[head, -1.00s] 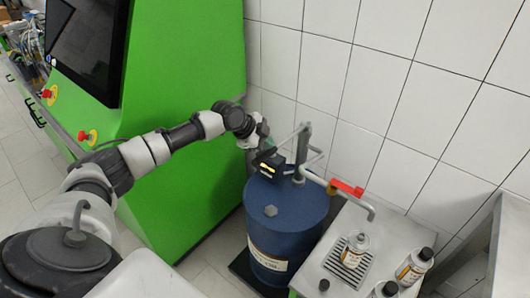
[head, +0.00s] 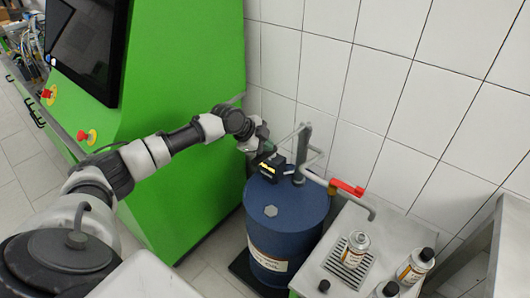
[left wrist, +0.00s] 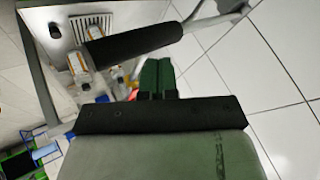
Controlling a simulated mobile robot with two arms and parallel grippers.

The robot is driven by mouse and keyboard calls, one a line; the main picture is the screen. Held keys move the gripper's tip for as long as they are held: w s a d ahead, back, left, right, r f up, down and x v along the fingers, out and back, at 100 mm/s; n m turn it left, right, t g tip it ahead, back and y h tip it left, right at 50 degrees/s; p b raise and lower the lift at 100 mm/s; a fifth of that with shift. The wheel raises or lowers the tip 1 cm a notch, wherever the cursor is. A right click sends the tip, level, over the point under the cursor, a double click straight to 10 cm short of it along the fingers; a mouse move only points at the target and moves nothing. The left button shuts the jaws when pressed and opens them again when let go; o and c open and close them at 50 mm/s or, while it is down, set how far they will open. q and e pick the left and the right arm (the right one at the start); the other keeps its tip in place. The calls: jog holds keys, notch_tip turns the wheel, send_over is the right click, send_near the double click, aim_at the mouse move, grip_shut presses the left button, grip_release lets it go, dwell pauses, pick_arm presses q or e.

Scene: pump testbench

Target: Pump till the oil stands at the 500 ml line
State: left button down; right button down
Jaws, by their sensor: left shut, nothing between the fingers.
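The blue drum (head: 283,217) carries a grey hand pump (head: 302,155) on top. The pump's spout pipe (head: 371,211) ends above a labelled bottle (head: 355,247) on the grate. The oil level cannot be made out. My left gripper (head: 274,168) is beside the pump above the drum. In the left wrist view its green fingertips (left wrist: 157,74) are together with nothing between them. A black grip (left wrist: 135,43) on a metal lever (left wrist: 212,17) lies just beyond the fingertips; I cannot tell whether they touch. My right gripper is out of view.
A red valve handle (head: 346,187) sits on the spout pipe. Two more black-capped bottles, one of them here (head: 415,266), stand right on the metal stand (head: 327,268). A green cabinet (head: 190,190) is left of the drum, with a tiled wall (head: 400,100) behind.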

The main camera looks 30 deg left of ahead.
pick_arm(q)
notch_tip(320, 180, down, 9)
jog(key=s+b, duration=0.1)
jog(key=b, duration=0.4)
jog(key=shift+b, duration=0.4)
dwell(6.7)
